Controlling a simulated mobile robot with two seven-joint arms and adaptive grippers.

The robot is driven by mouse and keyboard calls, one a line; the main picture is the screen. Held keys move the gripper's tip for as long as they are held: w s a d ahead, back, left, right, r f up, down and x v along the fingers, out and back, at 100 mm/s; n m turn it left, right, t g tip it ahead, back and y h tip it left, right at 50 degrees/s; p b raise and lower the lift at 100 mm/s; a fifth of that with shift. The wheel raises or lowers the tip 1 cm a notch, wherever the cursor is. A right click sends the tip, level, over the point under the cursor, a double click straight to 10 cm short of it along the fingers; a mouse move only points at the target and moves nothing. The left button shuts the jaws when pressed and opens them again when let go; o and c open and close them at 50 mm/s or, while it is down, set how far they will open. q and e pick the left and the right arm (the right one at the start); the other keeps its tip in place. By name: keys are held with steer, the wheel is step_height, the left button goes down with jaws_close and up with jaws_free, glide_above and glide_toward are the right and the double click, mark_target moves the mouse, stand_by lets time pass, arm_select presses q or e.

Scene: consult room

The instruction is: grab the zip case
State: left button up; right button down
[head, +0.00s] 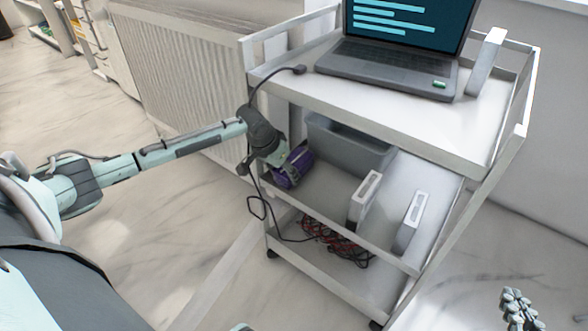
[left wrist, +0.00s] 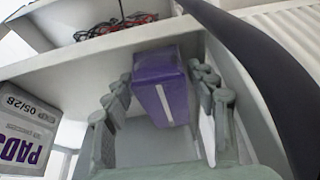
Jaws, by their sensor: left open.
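The zip case appears to be the purple, box-like case with a pale stripe (left wrist: 160,84) in the left wrist view. In the head view a purple thing (head: 296,163) shows at the left end of the cart's middle shelf, partly hidden by my left gripper (head: 276,164). My left gripper is open, with its fingers on either side of the case in the left wrist view. I cannot tell whether they touch it. My right gripper (head: 522,308) shows only in part at the lower right of the head view, away from the cart; its opening is unclear.
The white cart (head: 470,155) carries a laptop (head: 390,72) on top. A grey bin (head: 345,148) stands on the middle shelf behind the case. Red and black cables (head: 335,240) lie on the bottom shelf. A radiator (head: 185,80) stands left. A box labelled PADS (left wrist: 28,130) is near.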

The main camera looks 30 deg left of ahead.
arm_select(q)
steer(key=c, duration=0.9)
steer(key=shift+o, duration=0.2)
steer(key=shift+r, duration=0.1)
